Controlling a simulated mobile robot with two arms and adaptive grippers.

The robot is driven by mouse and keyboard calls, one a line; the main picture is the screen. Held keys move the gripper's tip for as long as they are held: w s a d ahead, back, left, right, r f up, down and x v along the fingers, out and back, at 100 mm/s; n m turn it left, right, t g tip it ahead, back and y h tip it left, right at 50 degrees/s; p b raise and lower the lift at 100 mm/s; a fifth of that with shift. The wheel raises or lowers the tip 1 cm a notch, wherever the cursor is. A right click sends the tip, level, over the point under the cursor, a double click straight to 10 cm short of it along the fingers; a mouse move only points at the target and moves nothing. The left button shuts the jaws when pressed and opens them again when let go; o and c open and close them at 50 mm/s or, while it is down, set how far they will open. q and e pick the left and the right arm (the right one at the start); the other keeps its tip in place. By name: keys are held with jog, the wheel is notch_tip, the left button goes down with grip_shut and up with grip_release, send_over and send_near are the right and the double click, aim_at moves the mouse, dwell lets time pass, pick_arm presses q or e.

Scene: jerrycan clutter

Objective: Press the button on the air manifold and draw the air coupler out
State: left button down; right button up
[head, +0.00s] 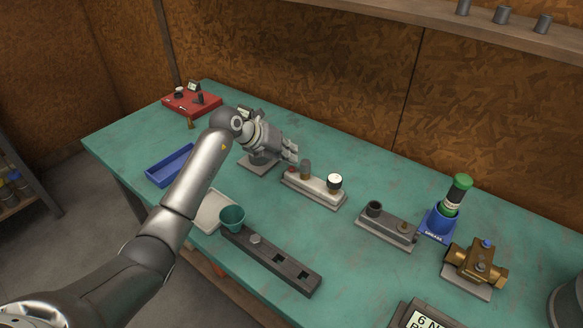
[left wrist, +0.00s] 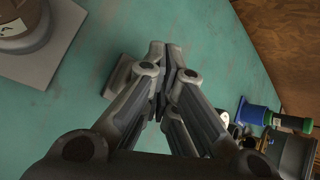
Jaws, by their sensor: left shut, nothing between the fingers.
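The air manifold (head: 313,188) is a long pale block on the teal bench, in the middle of the head view. A red button (head: 291,171) sits near its left end, a grey-brown fitting that looks like the coupler (head: 305,168) stands beside it, and a white-faced gauge (head: 335,182) is at its right end. My left gripper (head: 294,153) is shut and empty, its tips close above the button end; I cannot tell whether they touch it. In the left wrist view the shut fingers (left wrist: 168,60) cover most of the manifold, and a pale end of it (left wrist: 118,76) shows beside them.
A grey block with fittings (head: 386,229), a blue holder with a green bottle (head: 438,222) and a brass valve (head: 474,264) stand right. A blue tray (head: 168,168) is left.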

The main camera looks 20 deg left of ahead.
dwell(0.5)
pick_arm(q)
jog(key=shift+f, duration=0.1)
jog(key=shift+f, duration=0.35)
jog(key=shift+f+b, duration=0.45)
jog(key=shift+f, duration=0.1)
dwell(0.7)
jog(key=shift+r+p, duration=0.85)
jog(key=shift+r, duration=0.15)
notch_tip(320, 180, up, 5)
jog(key=p, duration=0.4)
